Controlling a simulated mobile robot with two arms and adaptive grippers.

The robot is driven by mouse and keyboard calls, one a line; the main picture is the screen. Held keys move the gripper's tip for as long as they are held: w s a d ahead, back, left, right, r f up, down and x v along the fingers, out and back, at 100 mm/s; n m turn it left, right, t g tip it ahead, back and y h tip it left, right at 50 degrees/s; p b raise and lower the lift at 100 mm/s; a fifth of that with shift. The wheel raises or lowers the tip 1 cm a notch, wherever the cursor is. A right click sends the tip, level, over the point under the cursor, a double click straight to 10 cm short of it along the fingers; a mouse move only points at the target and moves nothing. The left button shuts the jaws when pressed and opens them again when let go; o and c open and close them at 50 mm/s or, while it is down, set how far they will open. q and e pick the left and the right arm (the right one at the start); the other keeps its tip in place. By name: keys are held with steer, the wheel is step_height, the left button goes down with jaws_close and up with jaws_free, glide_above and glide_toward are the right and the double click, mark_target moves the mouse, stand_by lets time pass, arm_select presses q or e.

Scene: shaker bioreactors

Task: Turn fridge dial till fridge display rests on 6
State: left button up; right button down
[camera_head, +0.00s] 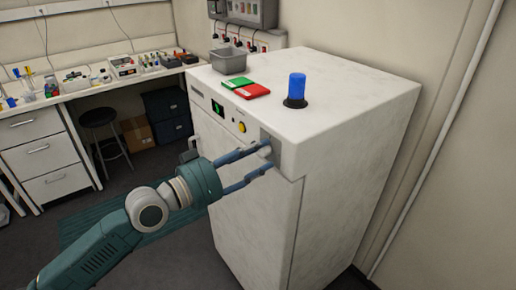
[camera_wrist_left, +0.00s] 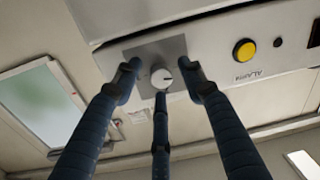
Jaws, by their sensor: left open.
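The fridge (camera_head: 330,125) is a white, marbled cabinet. Its display (camera_head: 217,107) is a small dark panel with a green digit too small to read. The fridge dial (camera_wrist_left: 162,77) is a round white knob with a dark mark, on a grey plate (camera_wrist_left: 172,48); the plate also shows in the head view (camera_head: 277,150). My left gripper (camera_head: 266,161) is at the plate, its blue fingers spread. In the left wrist view its three fingertips (camera_wrist_left: 160,80) stand around the dial, open; contact cannot be told. My right gripper is not in view.
A yellow button (camera_head: 241,127) labelled ALARM sits on the panel between display and dial. On the fridge top are a grey bin (camera_head: 229,62), green and red flat items (camera_head: 252,91) and a blue beacon (camera_head: 297,87). A cluttered bench (camera_head: 75,92) and stool stand left.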

arm_select(q)
steer(key=shift+w+d, duration=0.1)
steer(key=shift+w, duration=0.05)
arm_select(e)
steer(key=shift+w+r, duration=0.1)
arm_select(q)
jaws_close()
steer(key=shift+n, duration=0.5)
steer(key=shift+f, duration=0.1)
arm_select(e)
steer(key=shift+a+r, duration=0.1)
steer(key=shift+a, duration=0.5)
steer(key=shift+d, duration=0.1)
arm_select(q)
jaws_free()
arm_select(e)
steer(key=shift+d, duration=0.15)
